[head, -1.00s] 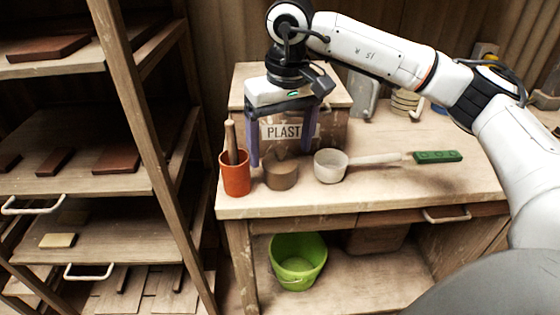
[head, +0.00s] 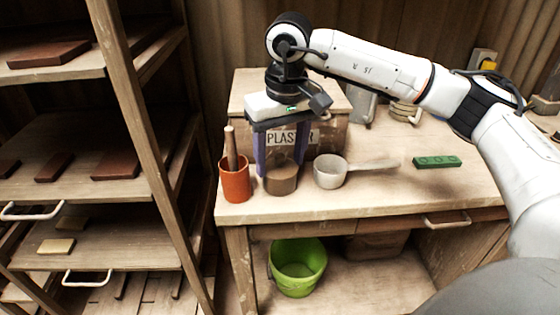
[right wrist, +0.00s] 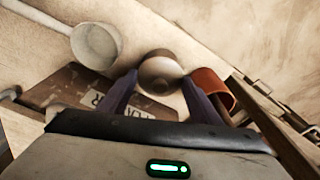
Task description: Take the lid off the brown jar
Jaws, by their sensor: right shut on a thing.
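The brown jar (head: 281,186) stands upright near the front left of the workbench. Its round lid (head: 281,165) is on top, partly hidden by my fingers. My right gripper (head: 281,170) points straight down, with one purple finger on each side of the lid, shut on it. In the right wrist view the jar's lid (right wrist: 160,70) shows between the two fingertips (right wrist: 160,78). The lid appears to rest on the jar; I see no gap. My left gripper is not in view.
An orange cup (head: 234,183) with a wooden handle in it stands close left of the jar. A white ladle (head: 331,173) lies close right. The plaster box (head: 335,135) stands behind. A green block (head: 437,162) lies further right. A shelf rack (head: 150,130) is at the left.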

